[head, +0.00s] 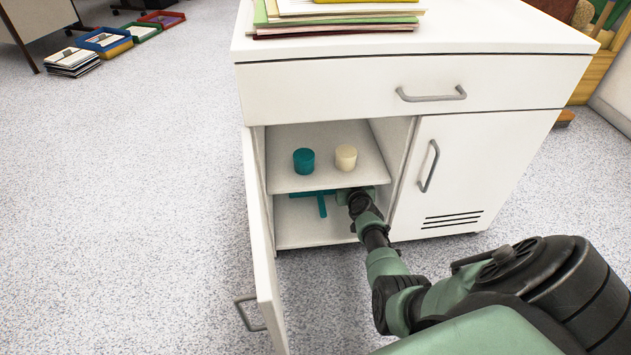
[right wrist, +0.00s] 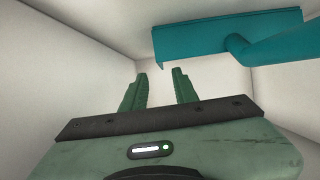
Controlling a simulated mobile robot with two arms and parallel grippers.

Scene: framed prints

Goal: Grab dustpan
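The teal dustpan (head: 321,203) is in the lower compartment of the open cabinet, partly hidden under the middle shelf. In the right wrist view the dustpan (right wrist: 205,38) shows as a broad teal edge with a round handle running to the right. My right gripper (right wrist: 161,75) is inside the compartment, with its two green fingers apart and nothing between them. The dustpan appears above and to the right of the fingers in that view, apart from them. In the head view my right arm reaches into the cabinet, and the fingertips are hidden. My left gripper is not in view.
The white cabinet (head: 470,145) has its left door (head: 262,255) swung open. A teal cylinder (head: 303,161) and a cream cylinder (head: 346,157) stand on the middle shelf (head: 325,180). The compartment walls and shelf closely surround my gripper. Floor left of the door is clear.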

